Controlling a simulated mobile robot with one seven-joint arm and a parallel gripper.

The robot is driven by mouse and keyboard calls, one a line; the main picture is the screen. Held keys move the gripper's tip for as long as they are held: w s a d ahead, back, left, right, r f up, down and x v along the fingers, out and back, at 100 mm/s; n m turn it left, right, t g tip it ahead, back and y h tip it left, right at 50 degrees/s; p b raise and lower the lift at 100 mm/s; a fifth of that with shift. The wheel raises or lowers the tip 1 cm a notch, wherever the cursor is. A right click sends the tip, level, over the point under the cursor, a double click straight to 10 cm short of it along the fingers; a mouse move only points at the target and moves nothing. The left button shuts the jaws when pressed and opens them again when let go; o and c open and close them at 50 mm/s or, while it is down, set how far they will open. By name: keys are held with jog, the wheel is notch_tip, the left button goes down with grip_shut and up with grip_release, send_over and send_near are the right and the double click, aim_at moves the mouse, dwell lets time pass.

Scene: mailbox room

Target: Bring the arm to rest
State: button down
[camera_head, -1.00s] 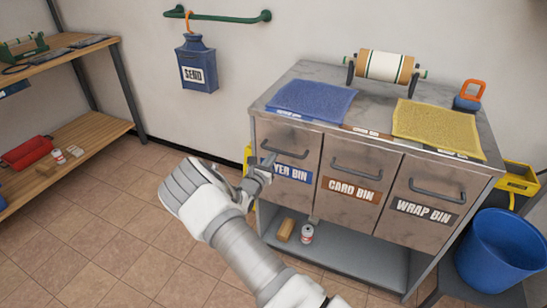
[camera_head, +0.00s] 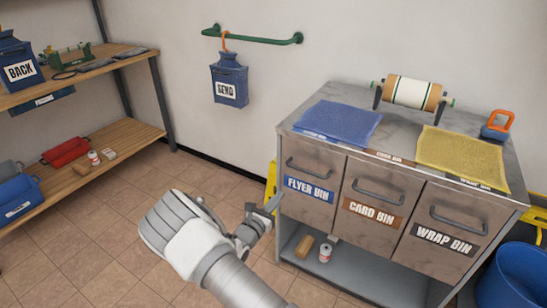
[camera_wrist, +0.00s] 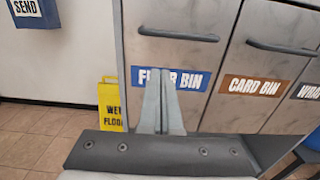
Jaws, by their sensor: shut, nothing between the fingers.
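My gripper (camera_head: 272,205) is at the end of my raised arm, in front of the left edge of the bin cabinet in the head view. In the wrist view my gripper (camera_wrist: 163,98) has its two fingers together with nothing between them. The fingers overlap part of the flyer bin label (camera_wrist: 197,80) there. I cannot tell how far the fingertips are from the drawer front. The flyer bin (camera_head: 310,188), card bin (camera_head: 372,205) and wrap bin (camera_head: 445,237) all look shut.
A blue send bag (camera_head: 229,85) hangs from a green rail (camera_head: 250,36). A yellow wet floor sign (camera_wrist: 110,106) stands left of the cabinet. A wooden shelf (camera_head: 125,137) is at left, a blue bucket (camera_head: 520,278) at right. Tiled floor (camera_head: 110,215) between is clear.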

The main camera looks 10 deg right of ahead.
jog(key=s+d+r+m+g+h, duration=0.3)
jog(key=s+d+r+m+g, duration=0.35)
jog(key=d+r+m, duration=0.3)
jog(key=s+d+r+m+g+y, duration=0.45)
jog(key=s+r+m+g, duration=0.25)
jog(key=s+r+m, duration=0.4)
jog(key=s+a+r+m+t+y, duration=0.2)
jog(key=s+a+r+m+y, duration=0.15)
jog(key=s, duration=0.25)
jog(key=s+a+r+m+t+y, duration=0.1)
jog(key=s+a+r+m+y, duration=0.2)
jog(key=s, duration=0.4)
jog(key=s+a+r+m+t+y, duration=0.2)
jog(key=s+r+y, duration=0.15)
jog(key=s, duration=0.25)
notch_tip(320, 180, up, 16)
jog(key=p, duration=1.6)
jog(key=shift+r+h+p, duration=0.15)
jog(key=shift+h+p, duration=0.15)
jog(key=shift+h, duration=0.15)
jog(key=shift+g, duration=0.25)
